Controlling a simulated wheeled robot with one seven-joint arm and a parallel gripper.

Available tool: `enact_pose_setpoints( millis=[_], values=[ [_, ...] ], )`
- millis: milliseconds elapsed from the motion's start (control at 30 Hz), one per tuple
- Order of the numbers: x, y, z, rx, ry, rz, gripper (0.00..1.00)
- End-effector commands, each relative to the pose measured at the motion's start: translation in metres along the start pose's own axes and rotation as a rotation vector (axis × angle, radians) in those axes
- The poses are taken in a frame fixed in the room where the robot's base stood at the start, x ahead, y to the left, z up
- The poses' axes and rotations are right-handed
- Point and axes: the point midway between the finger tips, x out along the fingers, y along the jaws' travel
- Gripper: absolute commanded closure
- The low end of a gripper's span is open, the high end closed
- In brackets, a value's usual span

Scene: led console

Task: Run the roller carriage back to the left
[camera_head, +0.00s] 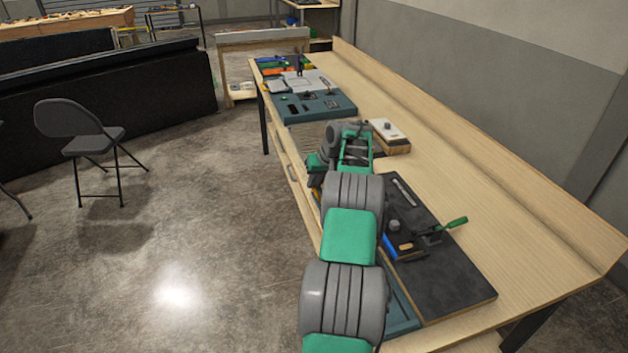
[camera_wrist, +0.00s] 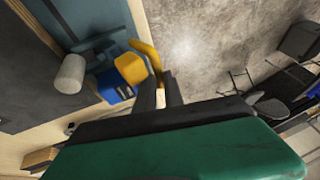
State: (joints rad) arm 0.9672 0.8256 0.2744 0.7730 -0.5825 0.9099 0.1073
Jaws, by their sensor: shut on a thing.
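In the wrist view my gripper (camera_wrist: 161,82) has its two dark fingers close together on a curved yellow handle (camera_wrist: 146,50). The handle joins a yellow block (camera_wrist: 130,69), with a blue piece (camera_wrist: 116,94) beside it. These look like parts of the roller carriage, but its rollers cannot be made out. A pale grey cylinder (camera_wrist: 70,73) stands nearby on the board side. In the head view my arm hides the gripper and the yellow handle. The blue part (camera_head: 390,244) shows there at the arm's right edge, on the dark board's left side.
The dark board (camera_head: 448,278) also carries a grey knob (camera_head: 394,227) and a green-handled lever (camera_head: 455,223). A wooden block with a pale top (camera_head: 389,130) and a blue-grey panel (camera_head: 330,108) lie farther along the bench (camera_head: 480,205). The bench's right side is clear. A folding chair (camera_head: 75,130) stands on open floor.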

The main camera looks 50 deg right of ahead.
Motion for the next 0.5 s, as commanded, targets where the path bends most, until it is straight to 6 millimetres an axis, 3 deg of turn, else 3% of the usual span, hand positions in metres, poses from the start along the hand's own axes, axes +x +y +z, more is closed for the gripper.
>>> enact_pose_setpoints(
  millis=[367, 400, 500],
  values=[
    [-0.0016, 0.0006, -0.0051, -0.002, 0.014, 0.001, 1.00],
    [-0.0018, 0.0006, -0.0053, -0.002, 0.014, 0.001, 0.84],
    [-0.0016, 0.0010, -0.0045, -0.001, 0.012, 0.001, 0.76]
  ],
)
